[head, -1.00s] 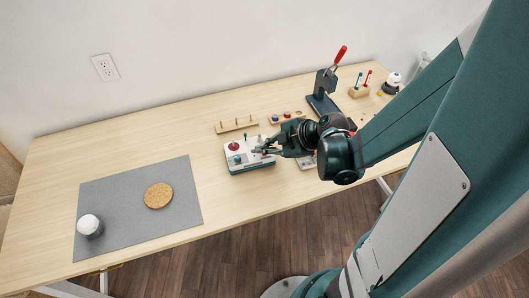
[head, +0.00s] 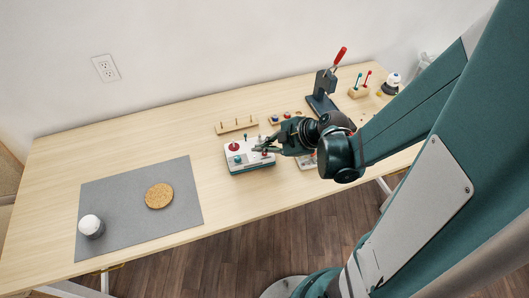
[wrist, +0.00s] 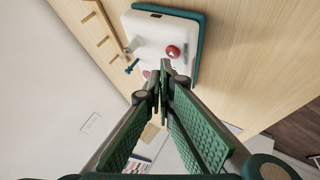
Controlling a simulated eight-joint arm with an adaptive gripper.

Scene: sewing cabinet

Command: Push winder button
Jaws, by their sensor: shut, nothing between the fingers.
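The winder is a white box with a teal base (head: 249,158), standing on the table in the middle of the head view. A red round part (head: 234,146) and a small teal knob (head: 238,160) sit on its left half. In the wrist view the white box (wrist: 152,27) fills the top centre, with a red round button (wrist: 173,52) on its face. My gripper (head: 262,149) is shut and empty at the winder's right side. In the wrist view its fingertips (wrist: 162,72) overlap the box's lower edge and partly hide a pinkish part. Contact cannot be told.
A wooden peg rack (head: 237,125) stands behind the winder. A dark press with a red handle (head: 323,90) is at the back right. A grey mat (head: 115,205) with a cork disc (head: 158,196) and a white-topped jar (head: 90,226) lies left. The table between mat and winder is clear.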

